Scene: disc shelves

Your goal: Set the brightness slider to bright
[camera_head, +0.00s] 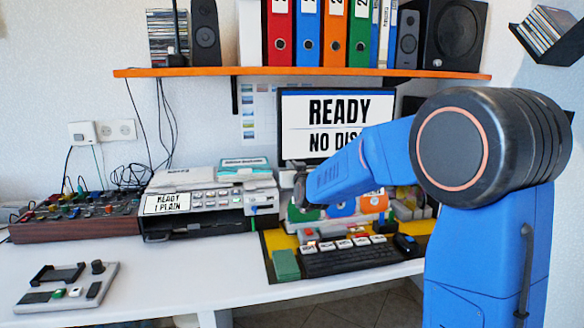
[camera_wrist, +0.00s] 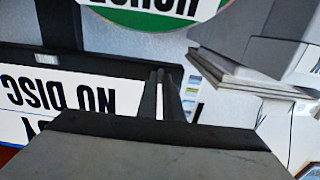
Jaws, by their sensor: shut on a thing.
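My gripper (camera_wrist: 159,74) is closed, with its two dark fingers almost together and a thin light strip between them. I cannot clearly make out what it holds. The fingertips show beside the lower corner of the monitor (camera_wrist: 75,62), which appears upside down in the wrist view. In the head view, my gripper (camera_head: 300,190) is small and partly blocked by my arm, in front of the left side of the monitor (camera_head: 338,107). The monitor reads READY, NO DISC. I cannot pick out the brightness slider or its setting in either view.
A printer-like machine (camera_head: 195,203) stands left of my gripper. Discs stand below it, including a green-rimmed one (camera_wrist: 150,17). A keyboard (camera_head: 350,258) and green block (camera_head: 285,264) are in front. A mixer (camera_head: 75,222) and button panel (camera_head: 65,287) are farther left.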

